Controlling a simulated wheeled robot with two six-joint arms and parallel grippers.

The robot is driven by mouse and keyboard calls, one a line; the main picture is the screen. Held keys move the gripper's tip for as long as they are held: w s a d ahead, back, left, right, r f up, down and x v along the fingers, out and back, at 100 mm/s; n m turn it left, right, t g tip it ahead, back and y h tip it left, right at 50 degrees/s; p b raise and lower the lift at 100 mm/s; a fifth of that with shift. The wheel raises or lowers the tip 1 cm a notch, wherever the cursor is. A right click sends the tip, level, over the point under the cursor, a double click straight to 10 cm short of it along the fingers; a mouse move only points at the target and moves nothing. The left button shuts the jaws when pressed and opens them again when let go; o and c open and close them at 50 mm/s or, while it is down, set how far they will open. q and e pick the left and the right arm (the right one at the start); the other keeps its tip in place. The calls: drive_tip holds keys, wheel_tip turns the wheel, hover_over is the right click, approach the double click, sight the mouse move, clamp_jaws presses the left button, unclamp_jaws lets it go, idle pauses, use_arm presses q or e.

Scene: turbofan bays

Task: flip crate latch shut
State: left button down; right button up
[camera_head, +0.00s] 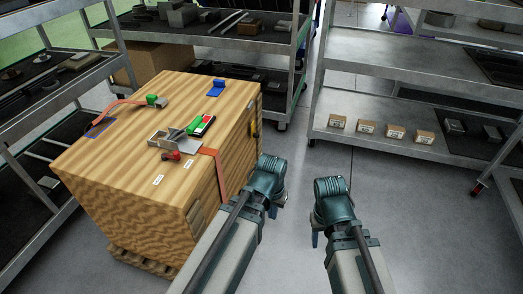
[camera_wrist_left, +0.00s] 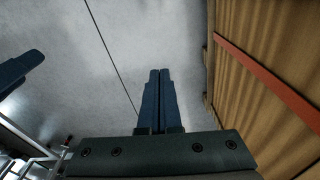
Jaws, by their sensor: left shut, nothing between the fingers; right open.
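A wooden crate (camera_head: 130,190) stands at the left of the head view, and its side with a red strap shows at the right of the left wrist view (camera_wrist_left: 270,60). A small dark and yellow fitting (camera_head: 255,130), perhaps the latch, is on the crate's right side near the far corner; I cannot tell whether it is shut. My left gripper (camera_head: 272,211) is beside the crate's right side, apart from it. Its fingers (camera_wrist_left: 158,98) are together and empty over the floor. My right gripper (camera_head: 315,238) is open, further right and away from the crate.
On the crate lid lie an orange strap (camera_head: 120,103), a metal bracket (camera_head: 180,143), a green and red tool (camera_head: 202,125) and a blue block (camera_head: 217,87). Shelf racks stand left, behind and right (camera_head: 400,140). Small cardboard boxes (camera_head: 366,127) sit on the right rack. Grey floor between is clear.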

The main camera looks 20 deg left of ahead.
use_arm(q)
drive_tip(key=w+f+t+h+b, duration=0.2)
drive_tip(key=w+f+b, duration=0.3)
drive_tip(key=f+b, duration=0.45)
drive_tip(key=w+d+f+n+t+h+b, duration=0.1)
drive_tip(key=w+d+f+t+b, duration=0.1)
drive_tip(key=w+d+b, duration=0.3)
drive_tip(key=w+f+t+h+b, duration=0.1)
drive_tip(key=w+t+b, duration=0.1)
drive_tip(key=w, duration=0.5)
drive_tip(key=w+a+r+n+t+y+b, duration=0.1)
drive_tip(key=w+a+r+n+t+y, duration=0.1)
drive_tip(key=w+r+n+t, duration=0.5)
drive_tip(key=w+a+r+n+t+y+b, duration=0.15)
drive_tip(key=w+r+n+t, duration=0.3)
drive_tip(key=w+r, duration=0.45)
drive_tip(key=s+a+f+n+g+y, duration=0.1)
drive_tip(key=a+f+n+g+y, duration=0.7)
drive_tip(key=n, duration=0.5)
drive_tip(key=shift+a+y+p, duration=0.3)
drive_tip(key=shift+a+y, duration=1.1)
drive_tip(key=shift+y, duration=0.15)
